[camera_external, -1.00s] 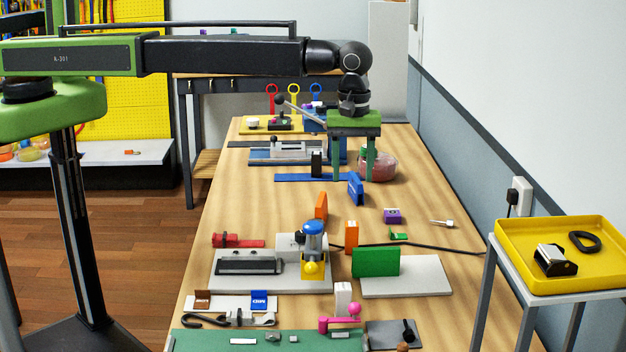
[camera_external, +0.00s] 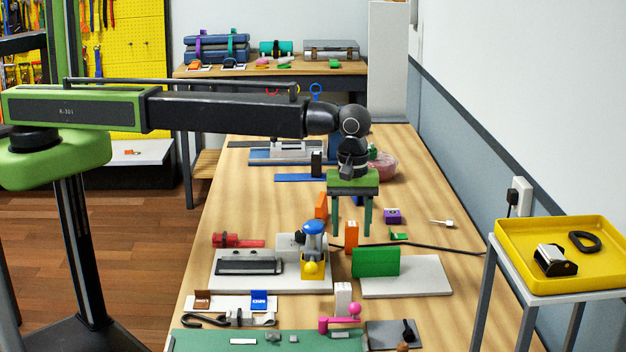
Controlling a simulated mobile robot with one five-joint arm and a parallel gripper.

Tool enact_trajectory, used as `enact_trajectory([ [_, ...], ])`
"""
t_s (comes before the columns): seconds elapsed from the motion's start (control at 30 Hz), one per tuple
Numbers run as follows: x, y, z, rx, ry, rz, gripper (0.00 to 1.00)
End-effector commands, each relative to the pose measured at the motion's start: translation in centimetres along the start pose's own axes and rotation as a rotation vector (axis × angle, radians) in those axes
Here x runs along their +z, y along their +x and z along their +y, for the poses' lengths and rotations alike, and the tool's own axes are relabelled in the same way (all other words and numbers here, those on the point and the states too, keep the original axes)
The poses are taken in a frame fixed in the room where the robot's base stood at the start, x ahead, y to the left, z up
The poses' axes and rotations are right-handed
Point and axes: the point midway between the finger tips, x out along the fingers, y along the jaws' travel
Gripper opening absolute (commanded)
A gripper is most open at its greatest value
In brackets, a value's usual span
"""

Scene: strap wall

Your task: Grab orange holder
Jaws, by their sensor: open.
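Two small upright orange blocks stand on the wooden bench; the frame does not show which one is the holder. One orange block (camera_external: 351,238) is right of the blue-topped fixture. The other orange block (camera_external: 321,206) is a little farther back and to the left. My gripper (camera_external: 352,229) has green fingers pointing down and spread apart, with nothing held between them. In the picture its fingertips flank the top of the right orange block; I cannot tell their distance from it. A blue block (camera_external: 358,201) shows partly between the fingers, behind them.
A green block (camera_external: 376,262) stands on a white plate right of the nearer orange block. The blue-topped fixture (camera_external: 314,240) is to its left. A purple block (camera_external: 392,216) and a black cable (camera_external: 430,244) lie to the right. A yellow tray (camera_external: 510,272) stands at far right.

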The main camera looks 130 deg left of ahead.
Motion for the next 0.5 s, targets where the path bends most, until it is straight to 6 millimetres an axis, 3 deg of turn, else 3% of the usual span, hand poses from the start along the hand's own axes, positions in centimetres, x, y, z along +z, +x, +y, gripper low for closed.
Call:
enact_trajectory([
  [0.03,-0.1,1.8,0.1,0.000,0.000,0.000,0.53],
  [0.17,-0.2,3.9,0.1,0.000,0.000,0.000,0.53],
  [0.43,-0.2,3.8,0.1,0.000,0.000,0.000,0.53],
  [0.5,-0.2,3.8,0.1,0.000,0.000,0.000,0.44],
])
